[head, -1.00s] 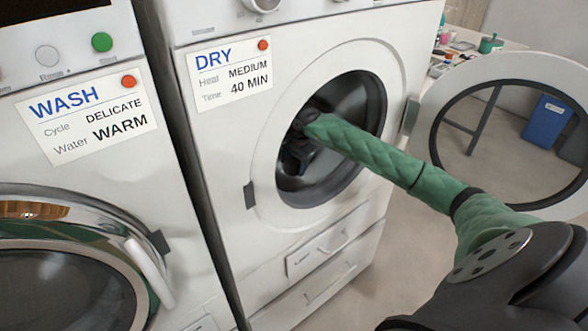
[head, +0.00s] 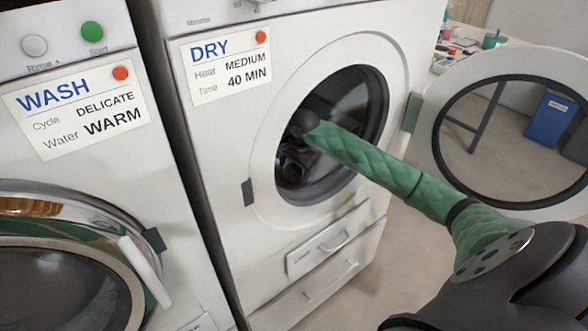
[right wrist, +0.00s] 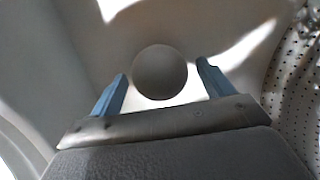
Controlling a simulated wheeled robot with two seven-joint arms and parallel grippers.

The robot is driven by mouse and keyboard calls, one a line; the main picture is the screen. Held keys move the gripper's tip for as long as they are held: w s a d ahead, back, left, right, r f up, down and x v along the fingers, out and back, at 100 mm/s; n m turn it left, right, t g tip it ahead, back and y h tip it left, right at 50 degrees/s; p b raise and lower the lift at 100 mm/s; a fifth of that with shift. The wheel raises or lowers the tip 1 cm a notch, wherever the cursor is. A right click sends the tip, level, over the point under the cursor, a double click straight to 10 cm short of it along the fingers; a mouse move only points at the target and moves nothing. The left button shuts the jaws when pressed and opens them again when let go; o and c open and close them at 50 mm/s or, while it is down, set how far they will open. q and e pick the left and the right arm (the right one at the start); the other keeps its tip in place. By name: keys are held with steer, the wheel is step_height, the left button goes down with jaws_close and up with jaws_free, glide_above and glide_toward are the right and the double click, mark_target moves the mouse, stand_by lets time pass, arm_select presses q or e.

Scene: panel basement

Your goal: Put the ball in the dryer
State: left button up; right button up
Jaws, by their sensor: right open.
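The dryer (head: 225,150) stands in the middle of the head view, its round door (head: 432,120) swung open to the right. My right arm reaches through the opening, and my right gripper (head: 297,165) is inside the dark drum, its fingers hard to make out there. In the right wrist view, the grey ball (right wrist: 160,72) shows between and just beyond the two blue fingertips of my right gripper (right wrist: 162,85). The fingers are apart, with a gap visible on each side of the ball. The ball cannot be made out in the head view. My left gripper is not in view.
A washer (head: 80,215) with a closed round door stands left of the dryer. The dryer's opening rim (head: 262,165) surrounds my right arm. A table with small items (head: 462,45) and a blue bin (head: 550,118) are behind at right. Perforated drum wall shows in the wrist view.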

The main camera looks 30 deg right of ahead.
mark_target(300, 171)
step_height(300, 171, up, 12)
steer(key=s, duration=0.2)
steer(key=shift+d, duration=0.3)
steer(key=shift+s, duration=0.15)
stand_by(0.5)
